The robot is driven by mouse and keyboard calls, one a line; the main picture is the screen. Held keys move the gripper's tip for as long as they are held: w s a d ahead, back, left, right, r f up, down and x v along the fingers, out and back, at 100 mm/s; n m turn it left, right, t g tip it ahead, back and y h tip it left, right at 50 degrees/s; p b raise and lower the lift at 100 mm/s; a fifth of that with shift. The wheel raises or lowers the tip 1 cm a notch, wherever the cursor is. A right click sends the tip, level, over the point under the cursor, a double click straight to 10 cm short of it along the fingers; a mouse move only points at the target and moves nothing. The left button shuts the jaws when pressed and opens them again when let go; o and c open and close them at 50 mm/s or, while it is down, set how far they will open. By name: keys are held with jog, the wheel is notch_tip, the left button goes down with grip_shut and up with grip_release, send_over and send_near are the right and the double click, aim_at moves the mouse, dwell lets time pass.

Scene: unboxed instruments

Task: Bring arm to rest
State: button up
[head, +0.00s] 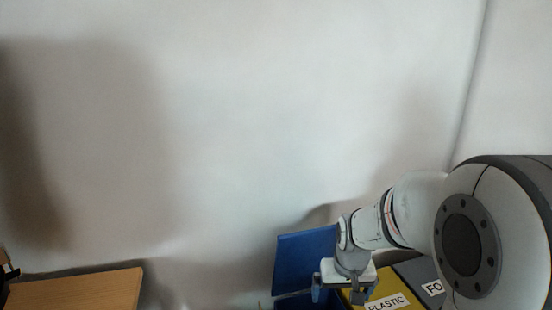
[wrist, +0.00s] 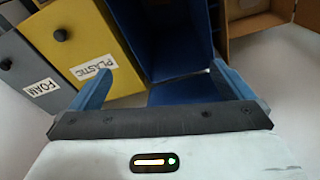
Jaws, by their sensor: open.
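My gripper (head: 343,293) hangs at the end of my white and grey arm at the lower right of the head view, above the bins. In the wrist view my gripper (wrist: 168,82) has its two blue fingers spread wide apart, with nothing between them. A blue bin (wrist: 165,35) with its lid open lies ahead of the fingers. Its raised blue lid (head: 303,258) shows left of my gripper in the head view.
A yellow bin labelled PLASTIC (wrist: 75,38) and a grey bin labelled FOAM (wrist: 25,65) stand beside the blue bin. A wooden surface (head: 75,290) is at the head view's lower left. A pale wall fills the back.

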jog(key=s+r+p, duration=0.4)
jog(key=r+p, duration=0.2)
jog(key=r, duration=0.4)
jog(key=s+r+p, duration=0.5)
jog(key=r+p, duration=0.2)
jog(key=r, duration=0.3)
jog(key=s+r+p, duration=0.4)
jog(key=r+p, duration=0.2)
jog(key=r, duration=0.4)
jog(key=shift+s+a+t+p, duration=0.2)
jog(key=shift+s+t+p, duration=0.1)
jog(key=shift+t+p, duration=0.1)
jog(key=shift+s+r, duration=0.3)
jog(key=shift+s, duration=0.05)
